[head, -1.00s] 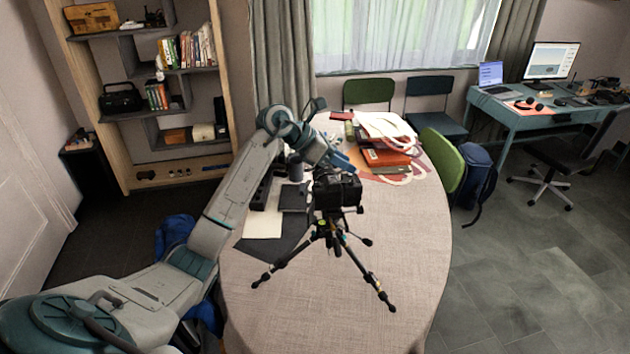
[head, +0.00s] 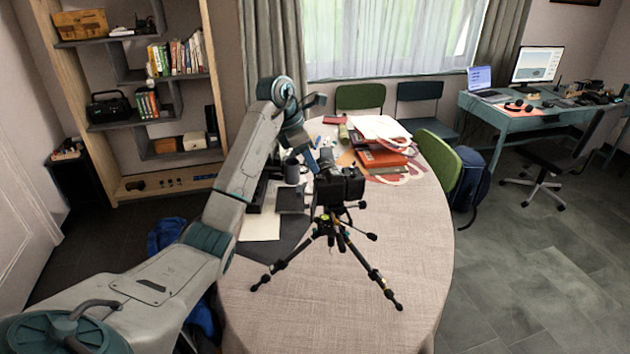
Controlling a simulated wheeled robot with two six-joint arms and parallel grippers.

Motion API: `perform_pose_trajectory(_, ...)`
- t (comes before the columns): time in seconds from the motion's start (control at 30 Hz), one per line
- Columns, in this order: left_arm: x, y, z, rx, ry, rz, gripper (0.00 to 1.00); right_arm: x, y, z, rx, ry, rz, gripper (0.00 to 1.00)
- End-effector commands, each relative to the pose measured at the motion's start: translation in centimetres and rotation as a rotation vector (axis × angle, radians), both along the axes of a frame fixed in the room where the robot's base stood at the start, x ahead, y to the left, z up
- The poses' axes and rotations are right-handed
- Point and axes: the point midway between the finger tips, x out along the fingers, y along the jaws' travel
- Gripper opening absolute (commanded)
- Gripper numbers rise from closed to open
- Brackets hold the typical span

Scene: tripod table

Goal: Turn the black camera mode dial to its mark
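The black camera (head: 341,188) sits upright on a small black tripod (head: 333,236) that stands with legs spread on the oval table (head: 350,318). The mode dial is too small to make out on the camera's top. My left gripper (head: 318,165) reaches in from the left, pointing down at the left side of the camera's top. Its blue fingers are at or just above the camera; I cannot tell whether they touch it or how far apart they are. My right gripper is not in view.
A dark mug (head: 291,170), a dark mat (head: 270,247) and papers (head: 260,227) lie left of the tripod. Red books (head: 382,158) and papers are behind it. The front of the table is clear. A green chair (head: 440,160) stands at the right edge.

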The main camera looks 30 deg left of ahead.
Motion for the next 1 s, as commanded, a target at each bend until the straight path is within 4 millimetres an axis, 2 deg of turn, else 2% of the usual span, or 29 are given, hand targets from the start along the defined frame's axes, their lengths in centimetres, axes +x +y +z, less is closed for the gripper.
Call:
perform_pose_trajectory(0.03, 0.2, -0.2, -1.2, -0.001, -0.001, 0.000, 0.39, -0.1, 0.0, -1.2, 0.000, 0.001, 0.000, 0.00)
perform_pose_trajectory(0.1, 0.4, -0.4, -1.7, 0.000, 0.000, 0.000, 0.39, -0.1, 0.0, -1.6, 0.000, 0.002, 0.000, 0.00)
perform_pose_trajectory(0.13, 0.5, -0.5, -1.5, -0.001, 0.002, 0.000, 0.39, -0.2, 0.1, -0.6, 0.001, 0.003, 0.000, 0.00)
perform_pose_trajectory(0.2, 0.8, -0.8, -2.3, -0.001, 0.003, -0.001, 0.39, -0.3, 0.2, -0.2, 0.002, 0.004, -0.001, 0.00)
perform_pose_trajectory(0.4, 1.1, -1.0, -3.4, 0.000, 0.000, 0.000, 0.39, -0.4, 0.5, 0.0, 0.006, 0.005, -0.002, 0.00)
perform_pose_trajectory(0.63, 1.1, -1.0, -3.5, 0.001, -0.001, 0.000, 0.39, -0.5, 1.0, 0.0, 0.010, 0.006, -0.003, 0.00)
perform_pose_trajectory(0.67, 1.1, -1.0, -3.5, 0.001, -0.001, 0.000, 0.37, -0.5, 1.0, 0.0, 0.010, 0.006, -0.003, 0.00)
perform_pose_trajectory(0.83, 1.1, -1.0, -3.5, 0.001, -0.001, 0.000, 0.03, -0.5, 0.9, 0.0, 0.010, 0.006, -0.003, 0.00)
perform_pose_trajectory(0.87, 1.1, -1.0, -3.5, 0.001, -0.001, 0.000, 0.00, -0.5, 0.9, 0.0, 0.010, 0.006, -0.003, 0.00)
perform_pose_trajectory(1.0, 1.1, -1.0, -3.5, 0.000, -0.001, 0.003, 0.00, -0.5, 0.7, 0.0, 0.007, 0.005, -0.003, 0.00)
